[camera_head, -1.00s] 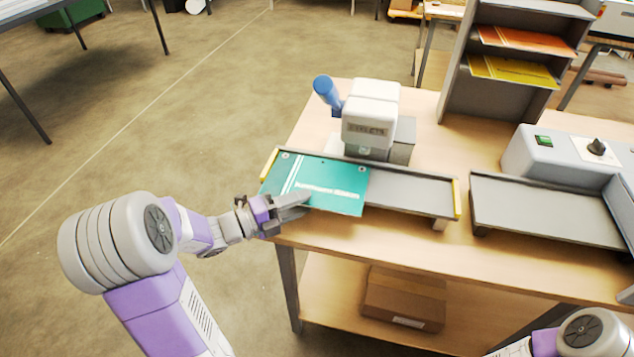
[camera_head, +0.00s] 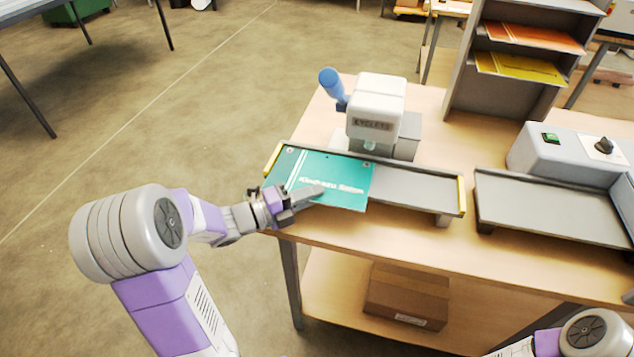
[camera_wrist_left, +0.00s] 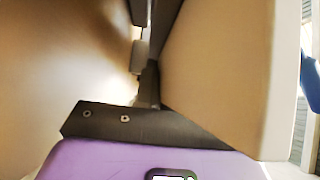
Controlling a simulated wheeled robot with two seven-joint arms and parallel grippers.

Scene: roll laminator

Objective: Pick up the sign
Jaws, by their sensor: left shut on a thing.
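The sign (camera_head: 331,179) is a flat teal sheet with white lettering, two white stripes and eyelets at its far corners. It lies at the left end of the grey tray (camera_head: 417,187) of the eyelet machine (camera_head: 376,112). My left gripper (camera_head: 312,193) is at the sign's front left edge and is shut on it, with one finger showing on top. The lower finger is hidden. In the left wrist view a broad pale surface fills the right side, close to the camera. My right gripper is out of view; only part of my right arm shows at the lower right.
The eyelet machine with a blue handle (camera_head: 331,83) stands just behind the tray. To the right are a second grey tray (camera_head: 545,208) and a machine with a green switch (camera_head: 550,138). A shelf (camera_head: 462,88) holds orange and yellow sheets. A cardboard box (camera_head: 405,295) sits below the table.

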